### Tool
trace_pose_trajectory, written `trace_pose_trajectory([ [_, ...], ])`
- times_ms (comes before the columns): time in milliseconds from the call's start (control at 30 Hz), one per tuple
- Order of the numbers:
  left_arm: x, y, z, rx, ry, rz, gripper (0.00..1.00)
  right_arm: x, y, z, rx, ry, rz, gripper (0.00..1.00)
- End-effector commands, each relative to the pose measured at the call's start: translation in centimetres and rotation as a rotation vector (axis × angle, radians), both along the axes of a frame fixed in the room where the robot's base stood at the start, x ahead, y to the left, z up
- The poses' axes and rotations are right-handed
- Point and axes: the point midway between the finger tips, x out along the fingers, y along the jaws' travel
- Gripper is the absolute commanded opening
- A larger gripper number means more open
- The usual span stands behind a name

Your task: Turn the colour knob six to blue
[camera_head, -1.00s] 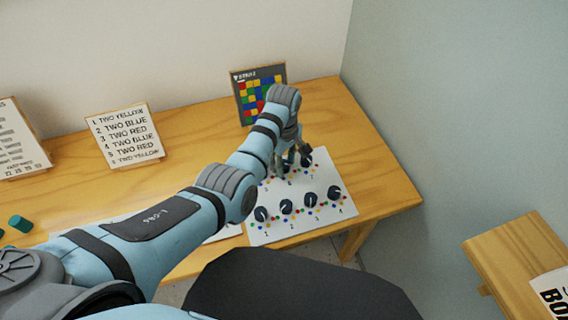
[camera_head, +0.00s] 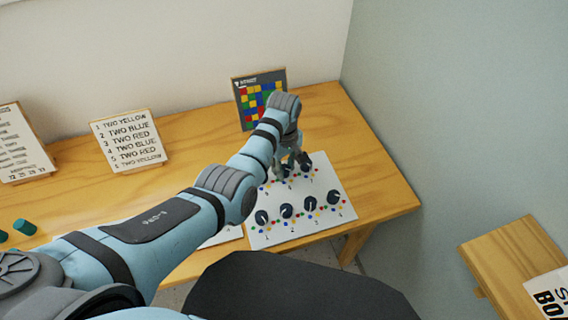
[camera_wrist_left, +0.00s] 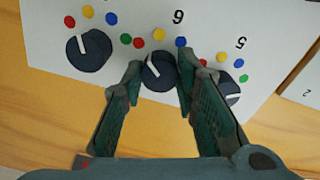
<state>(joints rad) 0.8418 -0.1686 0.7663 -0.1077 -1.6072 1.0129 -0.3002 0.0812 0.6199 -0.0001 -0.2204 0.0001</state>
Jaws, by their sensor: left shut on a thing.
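The white panel (camera_head: 320,219) lies on the table with two rows of dark round knobs, coloured dots and numbers. My left gripper (camera_head: 288,167) is over the far row. In the left wrist view, knob six (camera_wrist_left: 160,73) sits between the fingertips of my left gripper (camera_wrist_left: 161,68), which is shut on it. Its white pointer slants to the upper left, on the side of the red dot (camera_wrist_left: 139,43). The blue dot (camera_wrist_left: 180,42) is to its upper right, close to a fingertip. In the head view the fingers partly hide knob six. My right gripper is not in view.
Knob seven (camera_wrist_left: 89,50) is close on one side, and knob five (camera_wrist_left: 230,90) is partly hidden behind a finger. A colour-grid board (camera_head: 259,97) stands behind the panel. A list card (camera_head: 129,141) stands further left. The table (camera_head: 372,178) is bare right of the panel.

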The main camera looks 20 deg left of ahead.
Motion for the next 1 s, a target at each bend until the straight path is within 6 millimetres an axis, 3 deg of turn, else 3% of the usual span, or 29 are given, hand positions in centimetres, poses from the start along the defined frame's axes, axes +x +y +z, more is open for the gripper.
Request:
trace_pose_trajectory([
  [400,-0.1,0.1,0.2,0.002,0.005,-0.364,0.00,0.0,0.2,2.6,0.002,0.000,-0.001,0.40],
  [1000,0.0,0.0,0.0,0.002,0.003,-0.928,0.00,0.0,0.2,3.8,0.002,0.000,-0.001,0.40],
])
